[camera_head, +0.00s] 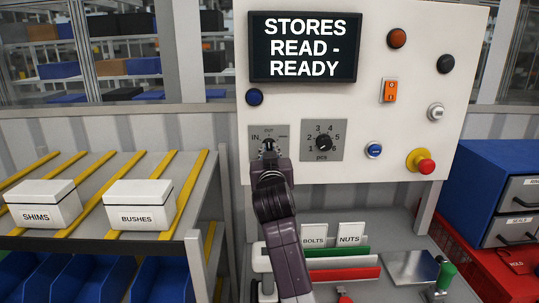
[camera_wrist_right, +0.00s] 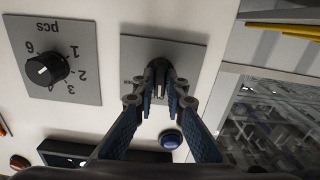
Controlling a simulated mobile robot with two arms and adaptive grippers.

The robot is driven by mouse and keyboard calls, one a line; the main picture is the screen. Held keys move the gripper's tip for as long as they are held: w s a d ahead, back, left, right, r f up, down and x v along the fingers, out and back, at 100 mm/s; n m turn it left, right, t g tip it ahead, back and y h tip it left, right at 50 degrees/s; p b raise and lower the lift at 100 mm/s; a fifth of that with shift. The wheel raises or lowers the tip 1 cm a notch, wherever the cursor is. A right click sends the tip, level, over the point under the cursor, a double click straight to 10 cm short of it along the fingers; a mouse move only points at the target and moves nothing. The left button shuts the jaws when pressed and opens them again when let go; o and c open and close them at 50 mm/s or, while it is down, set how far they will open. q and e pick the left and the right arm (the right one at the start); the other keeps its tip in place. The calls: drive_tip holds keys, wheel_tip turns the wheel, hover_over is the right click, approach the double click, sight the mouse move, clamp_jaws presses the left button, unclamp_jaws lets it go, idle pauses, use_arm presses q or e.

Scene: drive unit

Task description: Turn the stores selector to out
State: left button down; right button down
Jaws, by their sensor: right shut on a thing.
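The stores selector is a dark knob (camera_head: 269,144) on a grey plate (camera_head: 284,131) on the white panel. The plate reads IN on its left; its other markings are small or partly hidden. My right gripper (camera_head: 269,155) reaches up to the plate and is shut on the selector knob. In the right wrist view, which is upside down, the fingers (camera_wrist_right: 159,98) close on both sides of the knob (camera_wrist_right: 158,72). The gripper hides much of the knob, so I cannot tell exactly where it points. My left gripper is not in view.
A pcs dial (camera_head: 323,142) sits close to the right of the selector. A blue button (camera_head: 254,97) is above it, below the screen (camera_head: 305,47) reading STORES READ - READY. A red and yellow stop button (camera_head: 421,162) and several other controls are further right. Shelves with white boxes stand left.

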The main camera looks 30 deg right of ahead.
drive_tip(key=shift+f+m, duration=0.15)
drive_tip(key=shift+m, duration=0.35)
drive_tip(key=c, duration=2)
unclamp_jaws()
drive_tip(key=shift+o, duration=0.2)
drive_tip(key=shift+s, duration=0.1)
drive_tip(key=v, duration=1.2)
drive_tip(key=shift+a, duration=0.1)
